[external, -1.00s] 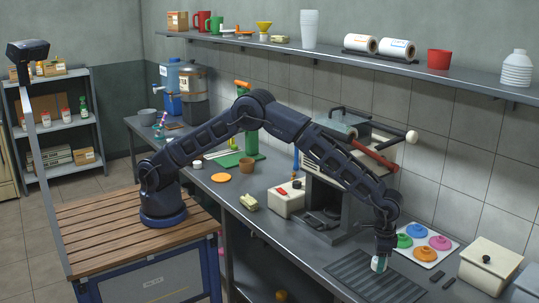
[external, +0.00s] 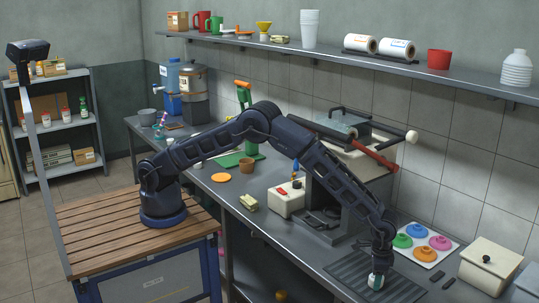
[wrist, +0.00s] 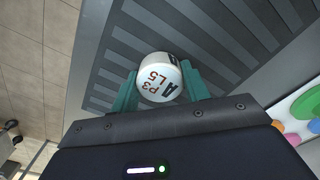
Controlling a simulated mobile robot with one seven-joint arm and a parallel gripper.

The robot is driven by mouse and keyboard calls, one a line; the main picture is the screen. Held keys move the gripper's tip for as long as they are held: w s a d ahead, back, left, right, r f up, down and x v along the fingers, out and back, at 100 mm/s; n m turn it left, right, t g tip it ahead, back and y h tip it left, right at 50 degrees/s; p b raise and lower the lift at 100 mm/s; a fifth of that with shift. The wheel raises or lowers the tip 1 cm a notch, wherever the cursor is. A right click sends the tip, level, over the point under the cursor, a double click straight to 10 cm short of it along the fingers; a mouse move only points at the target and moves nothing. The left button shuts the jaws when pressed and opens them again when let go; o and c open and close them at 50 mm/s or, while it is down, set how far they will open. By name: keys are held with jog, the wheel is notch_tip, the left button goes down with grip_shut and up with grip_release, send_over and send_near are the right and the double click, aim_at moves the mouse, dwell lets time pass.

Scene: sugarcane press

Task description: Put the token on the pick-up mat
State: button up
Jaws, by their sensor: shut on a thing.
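The token (wrist: 158,78) is a white, rounded cylinder marked "A", "P3" and "L5". My gripper (wrist: 160,90) is shut on it, with one teal finger on each side. In the external view the token (external: 375,281) shows small and pale below my gripper (external: 378,272), at the right end of the counter. A dark ribbed mat (external: 352,272), which looks like the pick-up mat, lies under and around it. The mat's stripes (wrist: 215,30) also show beyond the token in the wrist view. I cannot tell whether the token touches the mat.
A white board with coloured round lids (external: 422,254) lies right of my gripper. A cream lidded box (external: 489,267) and two small dark bars (external: 437,276) are further right. The press (external: 340,190) stands behind my forearm. The counter's front edge is close to the mat.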

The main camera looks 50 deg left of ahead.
jog(key=shift+f, duration=0.1)
jog(key=o, duration=1)
jog(key=shift+c, duration=0.2)
notch_tip(320, 180, up, 12)
jog(key=shift+r, duration=0.2)
